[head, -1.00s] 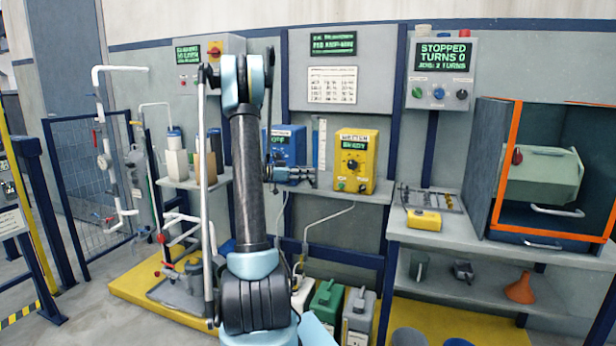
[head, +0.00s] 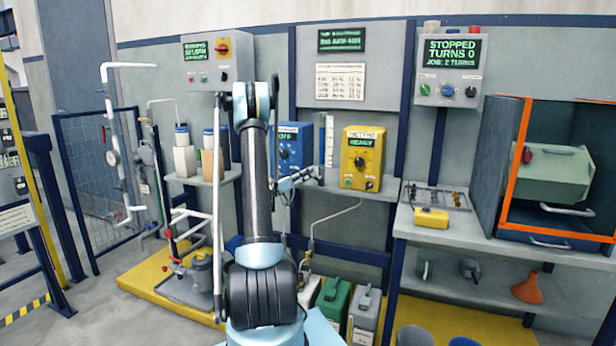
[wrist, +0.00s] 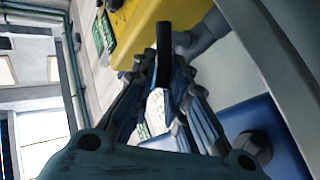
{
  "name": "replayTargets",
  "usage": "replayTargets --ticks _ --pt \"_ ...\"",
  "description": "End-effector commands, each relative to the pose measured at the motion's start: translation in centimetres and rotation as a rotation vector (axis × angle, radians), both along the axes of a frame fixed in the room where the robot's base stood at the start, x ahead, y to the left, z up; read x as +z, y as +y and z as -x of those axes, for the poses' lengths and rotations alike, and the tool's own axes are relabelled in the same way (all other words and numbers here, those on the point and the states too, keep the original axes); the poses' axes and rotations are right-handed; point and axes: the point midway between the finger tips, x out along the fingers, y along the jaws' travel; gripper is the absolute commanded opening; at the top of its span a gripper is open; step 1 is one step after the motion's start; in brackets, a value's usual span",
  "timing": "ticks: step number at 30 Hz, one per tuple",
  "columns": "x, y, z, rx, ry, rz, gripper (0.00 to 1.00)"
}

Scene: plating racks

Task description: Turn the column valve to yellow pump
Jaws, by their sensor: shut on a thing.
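My gripper (head: 312,173) is at the bench shelf, between the blue pump (head: 283,150) and the yellow pump (head: 374,160), in front of the graduated column (head: 328,140). In the wrist view my gripper (wrist: 160,85) is shut on a black lever (wrist: 164,48), which I take to be the column valve's handle. The lever stands nearly upright in that view, with the yellow pump (wrist: 145,28) behind it and the blue pump (wrist: 275,120) at lower right. The valve body is mostly hidden by the fingers. Its exact setting cannot be told.
The yellow pump's display reads READY; the blue one's reads OFF. White and tan bottles (head: 185,160) stand left on the shelf. A control box (head: 447,70) reads STOPPED. A workbench (head: 480,235) with an orange-framed cabinet is at right. Jugs (head: 333,294) stand below the shelf.

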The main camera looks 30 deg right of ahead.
Motion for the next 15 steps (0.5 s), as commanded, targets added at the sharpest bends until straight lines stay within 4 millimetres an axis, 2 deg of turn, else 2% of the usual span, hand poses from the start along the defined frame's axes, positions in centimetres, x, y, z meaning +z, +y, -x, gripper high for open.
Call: replayTargets --ticks 12,13,15 --pt "-0.14 0.05 -0.14 0.003 0.005 0.002 0.00" --pt "-0.14 0.05 -0.14 0.003 0.005 0.002 0.16" --pt "-0.14 0.03 -0.12 0.003 0.005 0.002 0.32"
